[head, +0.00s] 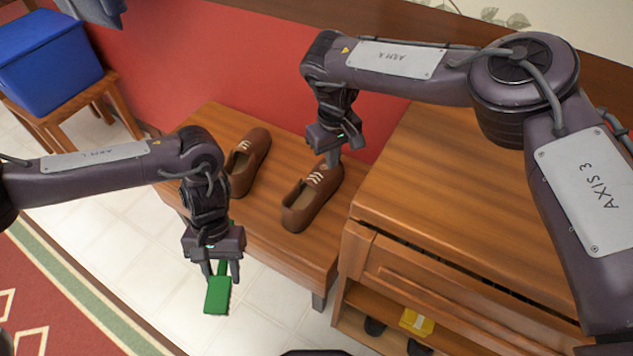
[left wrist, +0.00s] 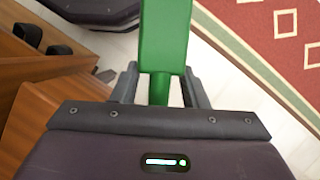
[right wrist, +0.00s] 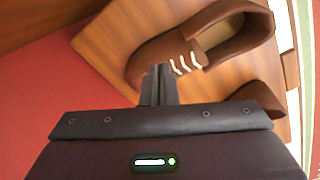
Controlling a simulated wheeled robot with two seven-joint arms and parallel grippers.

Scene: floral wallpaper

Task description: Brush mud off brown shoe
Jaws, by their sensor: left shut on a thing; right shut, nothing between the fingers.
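Two brown shoes with white laces rest on a wooden bench (head: 262,222): one shoe (head: 312,197) on the right, the other shoe (head: 248,163) further left. No mud shows clearly on either. My left gripper (head: 221,268) is shut on the handle of a green brush (head: 217,295), held in front of the bench over the tiled floor. The green brush (left wrist: 165,35) also fills the top middle of the left wrist view.
A wooden cabinet (head: 440,185) stands right of the bench, with a yellow item (head: 416,322) and dark shoes on its lower shelf. A blue bin (head: 48,60) sits on a stool at the back left. A red patterned rug (head: 45,290) lies at the left.

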